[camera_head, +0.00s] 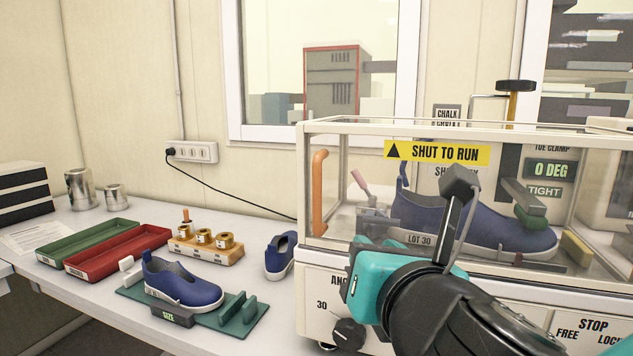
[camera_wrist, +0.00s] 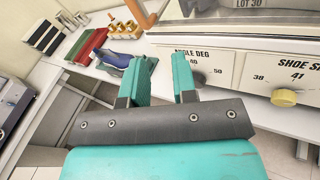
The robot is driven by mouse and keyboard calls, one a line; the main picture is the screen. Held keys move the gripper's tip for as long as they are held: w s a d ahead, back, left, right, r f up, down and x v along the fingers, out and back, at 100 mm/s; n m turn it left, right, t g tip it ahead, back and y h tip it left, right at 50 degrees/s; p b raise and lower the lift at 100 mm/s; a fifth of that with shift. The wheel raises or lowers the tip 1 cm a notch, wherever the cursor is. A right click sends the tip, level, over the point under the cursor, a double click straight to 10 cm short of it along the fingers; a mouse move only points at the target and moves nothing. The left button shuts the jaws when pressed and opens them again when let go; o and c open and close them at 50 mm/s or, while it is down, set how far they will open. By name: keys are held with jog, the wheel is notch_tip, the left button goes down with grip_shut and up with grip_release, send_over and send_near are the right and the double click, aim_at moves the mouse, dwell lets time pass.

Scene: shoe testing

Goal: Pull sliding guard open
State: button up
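The sliding guard (camera_head: 440,215) is a clear panel on the front of the test machine, under a yellow "SHUT TO RUN" label (camera_head: 437,152). It appears closed across the chamber. Its upright orange handle (camera_head: 319,193) is at the left end and also shows at the top of the wrist view (camera_wrist: 138,12). Behind the panel is a blue shoe (camera_head: 470,228) marked LOT 30. My gripper (camera_head: 364,252) is in front of the machine, to the right of and below the handle, not touching it. In the wrist view, its teal fingers (camera_wrist: 162,66) are apart with nothing between them.
Below the guard are an angle knob (camera_head: 348,333) and a yellow shoe-size knob (camera_wrist: 284,98). Left on the bench are a blue shoe (camera_head: 183,283) on a green fixture, a loose shoe (camera_head: 281,256), a wooden weight block (camera_head: 207,252) and red (camera_head: 118,250) and green trays (camera_head: 87,241).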

aim_at(318, 192)
notch_tip(318, 192, up, 4)
jog(key=a+n+t+y+p, duration=0.1)
jog(key=a+n+p, duration=0.2)
jog(key=n+p, duration=0.1)
jog(key=shift+m+y, duration=0.3)
jog(key=shift+y, duration=0.1)
jog(key=p+x, duration=0.2)
jog(key=x, duration=0.3)
jog(key=p+x, duration=0.3)
jog(key=x, duration=0.2)
jog(key=p+x, duration=0.3)
jog(key=x, duration=0.2)
jog(key=shift+w+d+f, duration=0.1)
jog(key=shift+d+f, duration=0.15)
jog(key=shift+f, duration=0.05)
jog(key=shift+w+a+f, duration=0.1)
jog(key=shift+w+f, duration=0.05)
jog(key=shift+w, duration=0.2)
grip_shut()
